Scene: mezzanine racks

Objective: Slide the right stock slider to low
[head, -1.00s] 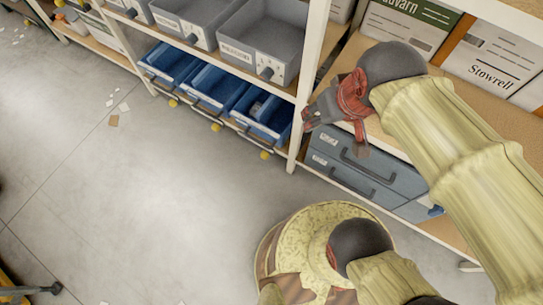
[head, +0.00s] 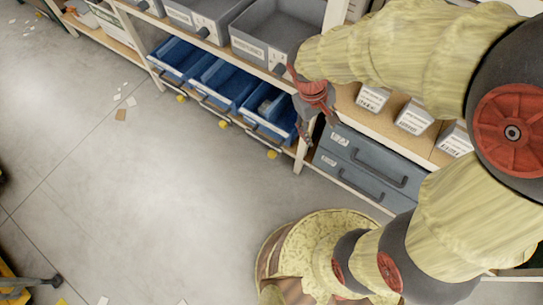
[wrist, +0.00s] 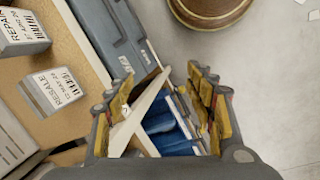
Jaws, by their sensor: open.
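The grey bin (head: 262,50) at the right of the middle shelf has a dark knob (head: 279,69) on its front, which appears to be the right stock slider. Its setting and marks are too small to read. My gripper (head: 307,136) hangs down just right of and below this knob, in front of the white rack post, apart from the knob as far as I can tell. In the wrist view my gripper (wrist: 165,85) is open and empty, with the post and blue bins beyond its fingers. The slider is not recognisable in the wrist view.
Blue bins (head: 232,86) with yellow-tipped handles stand on the lower shelf. A white post (head: 300,157) separates them from grey drawers (head: 365,165). White labelled boxes (head: 415,115) sit on the shelf at right. The floor (head: 130,190) in front is mostly clear.

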